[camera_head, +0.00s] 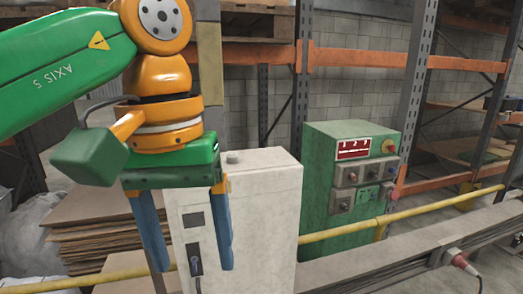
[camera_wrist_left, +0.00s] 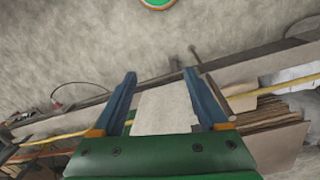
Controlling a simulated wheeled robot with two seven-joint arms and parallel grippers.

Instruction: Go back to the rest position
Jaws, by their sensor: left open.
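My left gripper (camera_head: 193,266) hangs from the green and orange left arm, with its two blue fingers pointing down and spread apart. It is in front of a white cabinet (camera_head: 265,215) in the head view, and nothing is between its fingers. In the left wrist view, the left gripper (camera_wrist_left: 159,74) also shows open and empty, with the white cabinet top (camera_wrist_left: 162,110) beyond its fingers. My right gripper does not show in either view.
A green control box (camera_head: 330,190) stands right of the cabinet. A yellow rail (camera_head: 345,230) crosses behind a grey beam (camera_head: 400,252). Stacked brown sheets (camera_head: 85,225) lie at left. Orange racks (camera_head: 350,57) stand behind. A green round thing (camera_wrist_left: 157,3) shows at the wrist view's top edge.

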